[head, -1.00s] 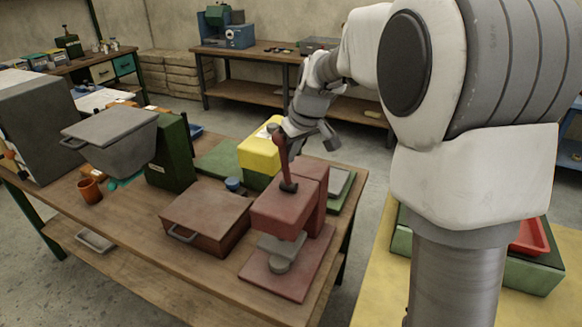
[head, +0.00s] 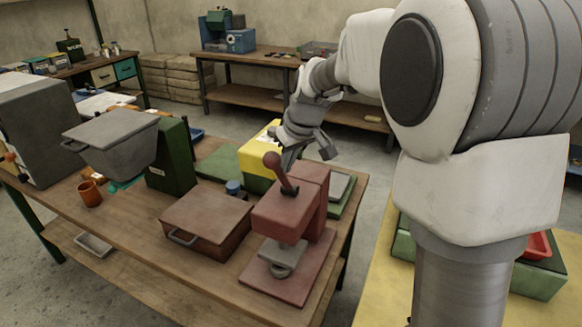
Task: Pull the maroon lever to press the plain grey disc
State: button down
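The maroon press (head: 284,215) stands on a maroon base plate on the wooden table, right of centre. Its maroon lever (head: 277,172) has a round knob and tilts up and to the left from the press head. A grey block (head: 283,252) sits below the head, and a plain grey disc (head: 281,271) lies under it, partly covered. I cannot tell whether they touch. My gripper (head: 291,158) points down just behind and right of the lever's knob. The lever partly hides its fingertips. I cannot tell whether it touches the lever or how far its fingers are apart.
A maroon lidded box with a handle (head: 207,222) stands left of the press. A yellow box (head: 258,152) and a blue-capped item (head: 234,187) are behind.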

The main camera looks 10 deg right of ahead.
jog(key=shift+w+d+f+p, duration=0.2)
jog(key=shift+w+d+p, duration=0.15)
jog(key=shift+w+d, duration=0.85)
jog(key=shift+w+d+p, duration=1.2)
jog(key=shift+w+d, duration=0.45)
jog(key=shift+w, duration=1.3)
notch_tip(320, 180, up, 10)
jog(key=w+d+p, duration=0.1)
jog(key=p, duration=0.7)
jog(key=shift+w+d+r, duration=0.15)
jog(key=shift+w, duration=0.2)
jog(key=shift+s, duration=0.1)
jog(key=s+a+r+m+h+b, duration=0.1)
jog(key=s+r, duration=0.3)
jog(key=s, duration=0.5)
jog(key=s+a+r+m+b, duration=0.1)
jog(key=s+r, duration=0.3)
jog(key=s, duration=0.6)
jog(key=s+f+m, duration=0.1)
jog(key=s+f, duration=0.2)
jog(key=s, duration=0.7)
jog(key=s+f+m+t+h+b, duration=0.1)
jog(key=s+f+m, duration=0.1)
jog(key=s, duration=0.8)
jog(key=shift+f+t, duration=0.3)
jog(key=shift+f, duration=0.1)
